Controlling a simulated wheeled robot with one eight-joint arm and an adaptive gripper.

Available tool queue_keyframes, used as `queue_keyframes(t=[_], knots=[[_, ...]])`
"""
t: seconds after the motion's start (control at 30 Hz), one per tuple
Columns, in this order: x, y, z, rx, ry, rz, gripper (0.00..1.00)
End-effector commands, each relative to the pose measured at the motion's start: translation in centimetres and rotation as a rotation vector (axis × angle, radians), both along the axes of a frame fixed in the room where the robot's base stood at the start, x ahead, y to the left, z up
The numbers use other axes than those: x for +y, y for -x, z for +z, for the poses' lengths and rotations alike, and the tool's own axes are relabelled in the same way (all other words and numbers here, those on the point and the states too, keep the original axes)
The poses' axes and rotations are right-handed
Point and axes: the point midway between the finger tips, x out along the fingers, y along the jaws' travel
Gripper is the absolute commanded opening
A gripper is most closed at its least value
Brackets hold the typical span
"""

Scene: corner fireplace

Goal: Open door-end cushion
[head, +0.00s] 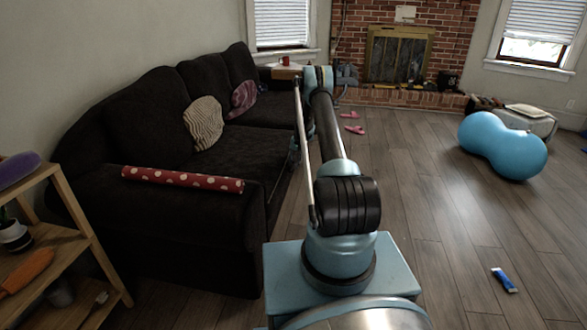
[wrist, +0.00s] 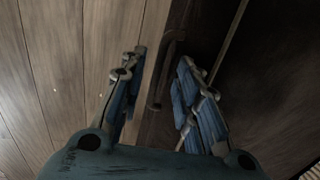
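The dark sofa (head: 225,150) stands along the left wall in the head view. A striped cream cushion (head: 203,123) leans on its back, and a mauve cushion (head: 243,97) lies farther along. I cannot tell which part is the door-end cushion. My arm reaches forward beside the sofa's front, and its end is mostly hidden in the head view. In the wrist view my gripper (wrist: 163,62) is open, with a finger on each side of a thin dark handle (wrist: 172,60) on a dark brown panel (wrist: 205,30). Contact with the handle cannot be told.
A red polka-dot roll (head: 182,179) lies on the near sofa arm. A wooden shelf (head: 88,225) stands at the left. A blue peanut ball (head: 503,146) and a blue tube (head: 504,280) are on the floor at right. Pink slippers (head: 354,129) lie beyond my arm. Floor on the right is mostly clear.

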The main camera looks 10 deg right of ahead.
Motion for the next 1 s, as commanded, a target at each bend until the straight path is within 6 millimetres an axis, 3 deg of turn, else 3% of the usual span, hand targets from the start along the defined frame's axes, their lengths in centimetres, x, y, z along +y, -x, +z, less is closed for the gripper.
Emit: queue_keyframes(t=[0.2, 0.57, 0.7, 0.73, 1.0], knots=[[0.3, -0.1, -1.9, 0.000, 0.000, 0.000, 0.30], [0.4, -0.1, -2.3, 0.000, 0.000, 0.000, 0.30], [0.4, -0.1, -2.3, 0.000, 0.000, 0.000, 0.03], [0.4, -0.1, -2.3, 0.000, 0.000, 0.000, 0.00], [0.3, -0.1, -2.1, 0.001, 0.003, -0.001, 0.00]])
